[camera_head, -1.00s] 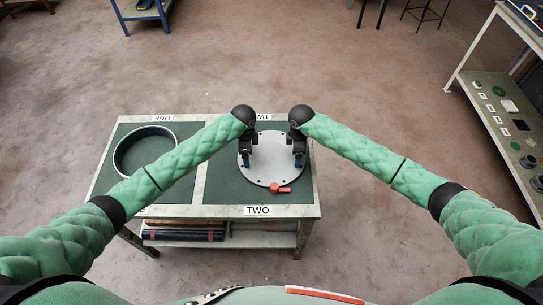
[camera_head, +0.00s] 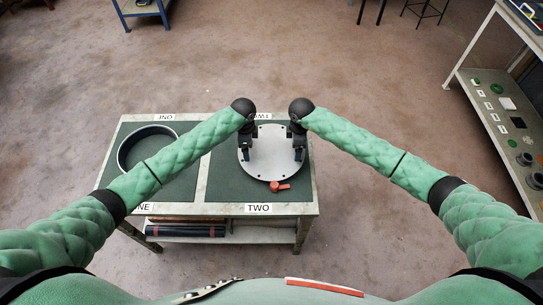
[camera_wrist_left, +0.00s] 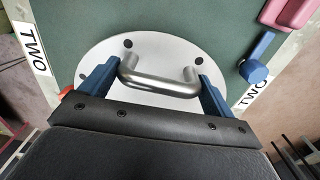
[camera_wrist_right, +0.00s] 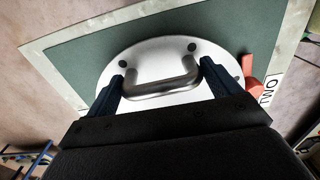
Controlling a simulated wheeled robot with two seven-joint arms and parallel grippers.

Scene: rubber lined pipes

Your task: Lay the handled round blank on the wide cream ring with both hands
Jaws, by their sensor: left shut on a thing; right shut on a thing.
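The handled round blank (camera_head: 270,170) is a pale grey disc with small dark holes near its rim and two metal bar handles. It is over the green mat at place TWO. My left gripper (camera_head: 246,152) is shut on one handle (camera_wrist_left: 160,86). My right gripper (camera_head: 297,152) is shut on the other handle (camera_wrist_right: 163,88). The disc looks level; any gap below it is hard to judge.
A small orange-red piece (camera_head: 280,186) lies at the blank's near edge. A pale strip (camera_head: 205,180) divides the bench's two green mats. Dark rolls (camera_head: 185,231) lie on the shelf below. A rack (camera_head: 500,110) stands at the right. Floor around the bench is clear.

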